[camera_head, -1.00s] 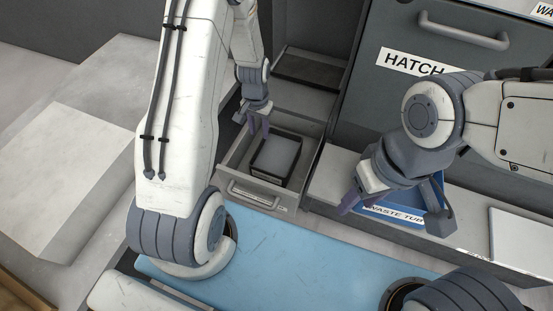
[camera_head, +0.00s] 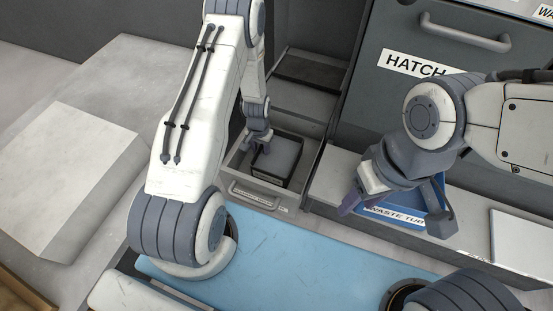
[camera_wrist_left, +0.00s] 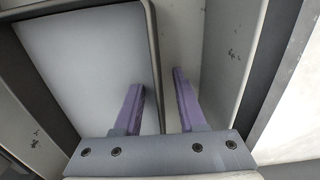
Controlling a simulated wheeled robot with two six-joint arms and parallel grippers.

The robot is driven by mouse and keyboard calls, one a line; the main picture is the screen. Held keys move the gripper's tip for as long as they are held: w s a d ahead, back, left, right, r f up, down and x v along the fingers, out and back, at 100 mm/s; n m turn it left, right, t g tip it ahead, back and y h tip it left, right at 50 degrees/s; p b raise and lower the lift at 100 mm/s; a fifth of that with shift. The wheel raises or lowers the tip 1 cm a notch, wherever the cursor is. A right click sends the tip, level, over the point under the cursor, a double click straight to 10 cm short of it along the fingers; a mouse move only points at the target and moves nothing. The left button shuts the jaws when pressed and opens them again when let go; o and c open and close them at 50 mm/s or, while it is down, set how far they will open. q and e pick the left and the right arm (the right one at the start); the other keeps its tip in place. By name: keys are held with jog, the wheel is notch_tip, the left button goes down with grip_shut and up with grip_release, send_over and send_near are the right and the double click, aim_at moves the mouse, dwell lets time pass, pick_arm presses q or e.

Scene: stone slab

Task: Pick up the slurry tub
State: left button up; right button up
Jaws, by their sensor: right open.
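The slurry tub (camera_head: 266,179), a dark-rimmed rectangular tub with a flat grey surface inside, sits in an open drawer (camera_head: 236,166). My left gripper (camera_head: 262,148) is at the tub's left side in the head view, where its fingertips are hard to make out. In the left wrist view the gripper (camera_wrist_left: 157,79) is open. One finger is over the tub's (camera_wrist_left: 152,45) grey inside and the other is outside, with the rim between them. I cannot tell if they touch it. My right gripper (camera_head: 395,208) is open, in front of a blue waste tub (camera_head: 405,217).
The drawer's handle (camera_head: 252,197) faces the blue top (camera_head: 300,250). The hatch door (camera_head: 440,75) stands behind my right arm. The drawer wall (camera_wrist_left: 228,50) runs close beside the outer finger. A pale block (camera_head: 65,175) lies at the left.

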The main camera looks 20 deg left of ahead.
pick_arm(q)
grip_shut()
dwell(1.4)
